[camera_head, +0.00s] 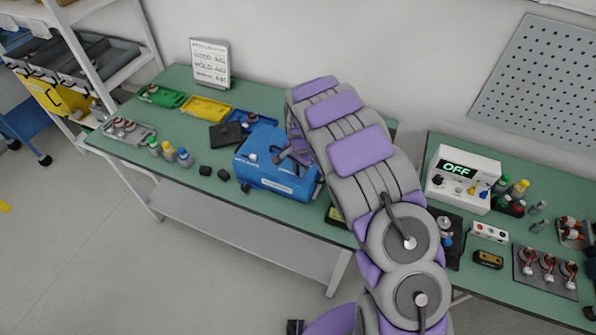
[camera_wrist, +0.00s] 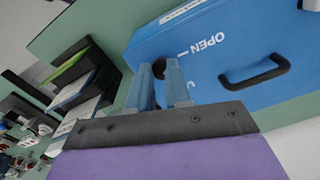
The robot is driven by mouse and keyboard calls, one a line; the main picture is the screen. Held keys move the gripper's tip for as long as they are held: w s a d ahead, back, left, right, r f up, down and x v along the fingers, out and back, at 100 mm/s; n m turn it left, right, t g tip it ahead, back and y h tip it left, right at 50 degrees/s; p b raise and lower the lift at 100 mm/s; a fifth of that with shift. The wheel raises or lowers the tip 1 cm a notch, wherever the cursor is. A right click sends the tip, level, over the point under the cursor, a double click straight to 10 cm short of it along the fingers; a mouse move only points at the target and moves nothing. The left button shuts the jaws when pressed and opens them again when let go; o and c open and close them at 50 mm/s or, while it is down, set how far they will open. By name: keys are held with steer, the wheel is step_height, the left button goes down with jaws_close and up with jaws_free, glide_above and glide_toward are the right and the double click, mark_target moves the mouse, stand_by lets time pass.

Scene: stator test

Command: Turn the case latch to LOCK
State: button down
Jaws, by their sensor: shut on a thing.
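The blue case (camera_head: 262,176) stands on the green bench, left of my arm. Its top fills the upper right of the wrist view (camera_wrist: 225,22), with a white OPEN mark and short line and a black handle (camera_wrist: 258,76). My gripper (camera_wrist: 160,70) is at the case, with its two blue-grey fingers shut on a small dark part, the latch (camera_wrist: 158,64), beside the OPEN line. Most of the latch is hidden by the fingers. No LOCK mark is readable. In the head view my gripper (camera_head: 284,156) is small over the case's right part.
Bottles (camera_head: 168,153) and small black blocks stand left of the case. A black box (camera_head: 226,134), a yellow tray (camera_head: 206,107) and a green tray lie behind it. A second bench at right holds a box reading OFF (camera_head: 462,178).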

steer(key=m, duration=0.1)
steer(key=s+d+f+m, duration=0.1)
steer(key=m, duration=0.1)
steer(key=f+m, duration=0.1)
steer(key=m, duration=0.1)
steer(key=shift+s+d+f+g, duration=0.15)
steer(key=shift+s+f+g, duration=0.05)
steer(key=shift+f+g, duration=0.1)
steer(key=shift+m, duration=0.4)
steer(key=c, duration=1.3)
jaws_free()
steer(key=o, duration=0.3)
steer(key=shift+r, duration=0.55)
steer(key=shift+o, duration=1)
steer(key=r, duration=0.1)
steer(key=w+r, duration=0.1)
steer(key=r, duration=0.1)
steer(key=w+r, duration=0.1)
steer(key=shift+w+r, duration=0.2)
steer(key=shift+r, duration=0.1)
step_height(320, 180, up, 13)
steer(key=p, duration=0.1)
glide_above(304, 183)
steer(key=w+a, duration=0.1)
steer(key=w, duration=0.1)
steer(key=shift+s+r, duration=0.2)
steer(key=shift+r, duration=0.4)
steer(key=shift+a, duration=0.1)
